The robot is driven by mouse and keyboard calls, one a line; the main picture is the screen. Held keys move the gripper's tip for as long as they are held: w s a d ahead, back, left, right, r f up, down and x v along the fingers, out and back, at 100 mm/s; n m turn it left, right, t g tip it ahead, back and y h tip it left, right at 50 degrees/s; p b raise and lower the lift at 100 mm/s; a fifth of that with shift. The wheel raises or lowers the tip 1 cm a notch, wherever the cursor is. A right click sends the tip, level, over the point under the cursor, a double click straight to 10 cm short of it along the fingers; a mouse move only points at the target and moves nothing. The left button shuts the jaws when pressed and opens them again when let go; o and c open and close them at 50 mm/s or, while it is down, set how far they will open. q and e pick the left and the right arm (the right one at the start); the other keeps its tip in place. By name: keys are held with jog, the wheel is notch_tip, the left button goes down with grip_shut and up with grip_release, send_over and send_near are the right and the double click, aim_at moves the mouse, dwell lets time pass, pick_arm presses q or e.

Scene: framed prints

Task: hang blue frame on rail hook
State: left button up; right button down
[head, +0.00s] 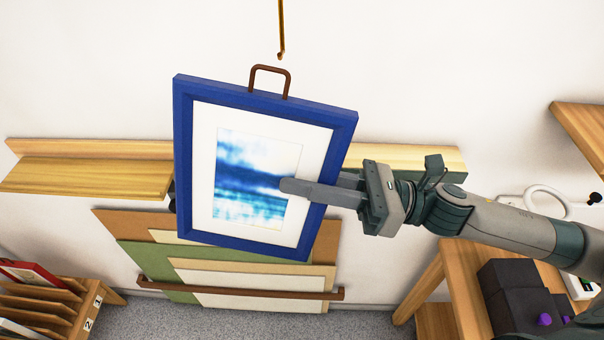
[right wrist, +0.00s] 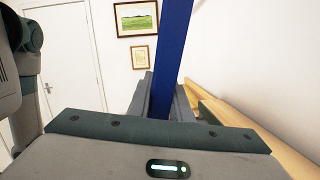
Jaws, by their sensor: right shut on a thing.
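The blue frame (head: 183,150) holds a white-matted print of blue sea and sky and has a brown wire loop (head: 270,68) on its top edge. It hangs in the air in front of the wall, slightly tilted. My right gripper (head: 310,188) is shut on its right side, one finger across the front. In the right wrist view the blue frame (right wrist: 174,50) shows edge-on between the fingers (right wrist: 168,98). The rail is not in view. My left gripper is not in view.
A wooden ledge (head: 90,178) runs along the wall behind the frame. Boards (head: 145,255) lean below it behind a brown bar (head: 230,291). A slotted rack (head: 40,300) stands at lower left, a wooden stand (head: 440,275) at lower right. The upper wall is mostly clear.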

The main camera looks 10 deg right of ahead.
jog(key=shift+w+d, duration=0.1)
jog(key=shift+w, duration=0.2)
jog(key=w+d+f+b, duration=0.1)
jog(key=w+d, duration=0.1)
jog(key=w, duration=0.6)
jog(key=shift+w+d+f, duration=0.25)
jog(key=shift+w+f, duration=0.1)
jog(key=shift+f, duration=0.05)
dwell(1.2)
dwell(0.4)
